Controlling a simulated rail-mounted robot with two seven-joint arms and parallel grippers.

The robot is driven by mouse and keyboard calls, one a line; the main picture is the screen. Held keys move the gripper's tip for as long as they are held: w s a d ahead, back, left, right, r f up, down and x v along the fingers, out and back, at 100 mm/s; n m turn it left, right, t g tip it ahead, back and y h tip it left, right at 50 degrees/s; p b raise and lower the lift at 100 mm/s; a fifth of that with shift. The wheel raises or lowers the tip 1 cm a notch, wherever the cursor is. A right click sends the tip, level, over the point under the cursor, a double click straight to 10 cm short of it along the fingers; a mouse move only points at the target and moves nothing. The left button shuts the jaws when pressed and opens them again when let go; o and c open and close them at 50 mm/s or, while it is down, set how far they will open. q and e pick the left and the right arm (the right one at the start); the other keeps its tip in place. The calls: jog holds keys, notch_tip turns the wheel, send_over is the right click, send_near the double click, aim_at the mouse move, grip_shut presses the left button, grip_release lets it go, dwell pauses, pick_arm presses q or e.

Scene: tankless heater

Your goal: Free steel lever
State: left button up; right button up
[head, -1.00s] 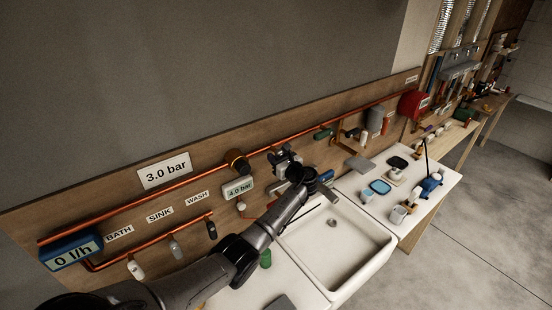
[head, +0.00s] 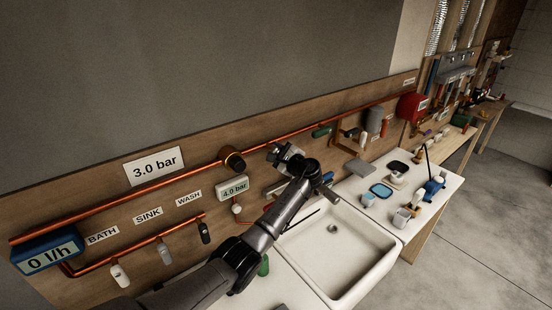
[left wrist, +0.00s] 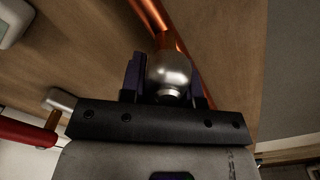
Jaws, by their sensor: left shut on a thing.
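My left gripper (head: 275,152) is up at the wooden board, by the long copper pipe, right of the brass-and-black fitting (head: 232,158). In the left wrist view, its two dark fingers (left wrist: 165,80) are shut on a rounded, shiny steel piece (left wrist: 170,70). This piece lies in line with a copper pipe (left wrist: 158,22). It looks like part of the steel lever, but the rest of it is hidden by the gripper, so I cannot tell its full shape. My right gripper is not in view.
A white sink (head: 345,255) lies below the arm. In the left wrist view, a red handle (left wrist: 28,132) is at the left. Several cups and parts stand on the counter at the right.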

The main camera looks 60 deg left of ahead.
pick_arm(q)
jog(key=shift+w+n+b, duration=0.1)
jog(key=shift+n+b, duration=0.4)
jog(key=shift+n, duration=0.2)
jog(key=shift+r, duration=0.1)
jog(key=o, duration=0.9)
jog(key=shift+d, duration=0.1)
jog(key=shift+d, duration=0.25)
jog(key=d, duration=0.4)
jog(key=d+b, duration=0.1)
jog(key=d, duration=0.3)
jog(key=w+d, duration=0.1)
jog(key=d, duration=0.4)
jog(key=shift+d+b, duration=0.1)
jog(key=shift+b, duration=0.2)
